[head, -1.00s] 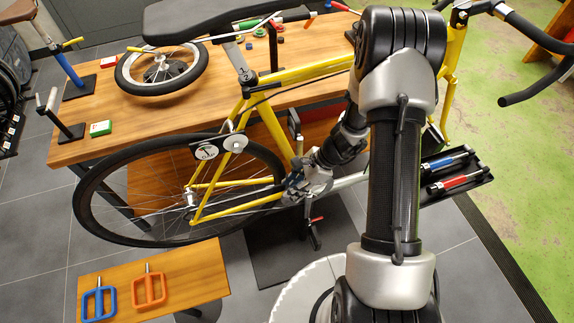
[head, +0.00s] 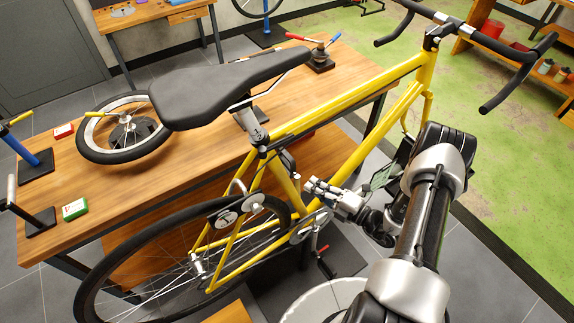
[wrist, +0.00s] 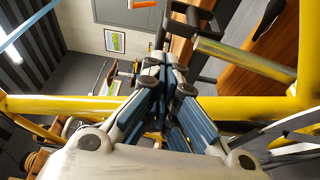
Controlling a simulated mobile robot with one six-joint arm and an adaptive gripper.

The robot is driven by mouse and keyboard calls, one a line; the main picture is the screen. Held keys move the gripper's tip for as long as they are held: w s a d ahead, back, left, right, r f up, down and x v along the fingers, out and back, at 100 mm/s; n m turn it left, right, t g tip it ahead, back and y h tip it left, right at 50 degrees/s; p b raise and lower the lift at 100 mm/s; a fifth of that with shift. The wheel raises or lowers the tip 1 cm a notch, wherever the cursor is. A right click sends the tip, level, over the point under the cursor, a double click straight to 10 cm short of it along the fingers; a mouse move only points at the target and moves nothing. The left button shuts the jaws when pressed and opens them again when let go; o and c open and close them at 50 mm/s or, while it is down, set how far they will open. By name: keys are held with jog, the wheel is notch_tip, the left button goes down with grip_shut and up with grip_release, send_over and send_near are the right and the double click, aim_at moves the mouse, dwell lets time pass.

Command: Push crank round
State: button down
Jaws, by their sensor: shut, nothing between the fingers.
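The yellow bicycle (head: 352,102) stands beside the wooden bench. My gripper (head: 310,184) is shut and empty, above the chainring and close to the yellow frame tubes. The wrist view shows the blue-padded fingers (wrist: 178,62) together, with a yellow tube (wrist: 62,106) crossing behind them. I cannot tell whether the fingers touch the frame. The crank is not clearly visible in the wrist view.
The wooden bench (head: 118,212) runs behind the bicycle with a loose wheel (head: 122,130) on it. The black saddle (head: 228,82) overhangs the bench. A rear wheel (head: 100,262) stands at lower left. Green floor (head: 497,165) is open on the right.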

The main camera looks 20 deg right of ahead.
aim_at(290, 171)
jog(key=b+x, duration=0.1)
jog(key=x, duration=0.8)
jog(key=shift+w+a+b, duration=0.2)
jog(key=shift+w+b, duration=0.1)
jog(key=shift+b, duration=0.05)
